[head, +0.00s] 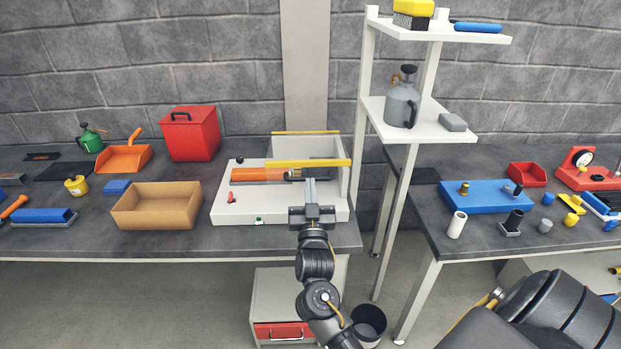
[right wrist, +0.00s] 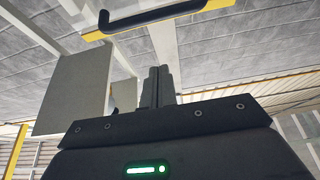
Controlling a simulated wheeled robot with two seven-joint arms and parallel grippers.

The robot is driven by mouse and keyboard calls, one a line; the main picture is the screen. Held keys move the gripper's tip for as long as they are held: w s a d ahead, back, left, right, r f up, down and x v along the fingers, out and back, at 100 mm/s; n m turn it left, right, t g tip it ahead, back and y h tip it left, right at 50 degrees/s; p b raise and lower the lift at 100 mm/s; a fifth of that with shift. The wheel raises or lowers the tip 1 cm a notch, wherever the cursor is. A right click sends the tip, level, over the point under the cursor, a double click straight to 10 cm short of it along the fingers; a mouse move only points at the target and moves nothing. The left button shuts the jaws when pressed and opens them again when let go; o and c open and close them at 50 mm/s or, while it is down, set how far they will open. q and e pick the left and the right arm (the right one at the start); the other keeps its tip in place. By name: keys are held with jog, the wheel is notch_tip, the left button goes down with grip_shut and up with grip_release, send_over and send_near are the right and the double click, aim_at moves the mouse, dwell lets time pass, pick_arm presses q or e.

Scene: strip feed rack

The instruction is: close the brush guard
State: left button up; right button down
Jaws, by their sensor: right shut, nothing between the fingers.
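The white strip feed rack (head: 275,211) sits on the left bench. Its guard appears raised, with a yellow front edge (head: 270,163) over an orange strip or roller (head: 250,174). In the right wrist view the yellow edge (right wrist: 212,5) carries a black handle (right wrist: 150,17) at the top. A pale side panel (right wrist: 72,95) stands left of the fingers. My right gripper (head: 310,174) is shut and empty, at the front of the rack below the yellow edge. My left gripper is not in view.
A cardboard box (head: 157,220) and a red bin (head: 191,138) stand left of the rack. A white shelf stand (head: 367,90) rises close on its right. A second bench on the right holds a blue block (head: 480,207). A red knob (head: 231,197) sits on the rack's base.

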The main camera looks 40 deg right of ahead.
jog(key=b+v, duration=0.1)
jog(key=v, duration=0.3)
jog(key=shift+f, duration=0.1)
jog(key=c, duration=2)
grip_release()
jog(key=shift+s+a, duration=0.1)
jog(key=shift+s, duration=0.05)
jog(key=o, duration=0.5)
jog(key=d+r+n+y+p, duration=0.1)
jog(key=d+n+t+y+p, duration=0.1)
jog(key=n+p, duration=0.1)
jog(key=d+r+n+y+p, duration=0.1)
jog(key=n+p, duration=0.1)
jog(key=shift+s+d+r+t, duration=0.3)
jog(key=shift+s+r+t, duration=0.05)
jog(key=shift+s+t, duration=0.05)
jog(key=shift+o, duration=0.2)
jog(key=n+g+y+p, duration=0.3)
jog(key=n+y+p, duration=0.8)
jog(key=n, duration=1.2)
send_near(307, 163)
jog(key=w+a+f+y+b, duration=0.2)
jog(key=w, duration=0.3)
jog(key=shift+w+a+f, duration=0.35)
jog(key=shift+w+a, duration=0.1)
jog(key=shift+w, duration=0.25)
jog(key=shift+c, duration=0.2)
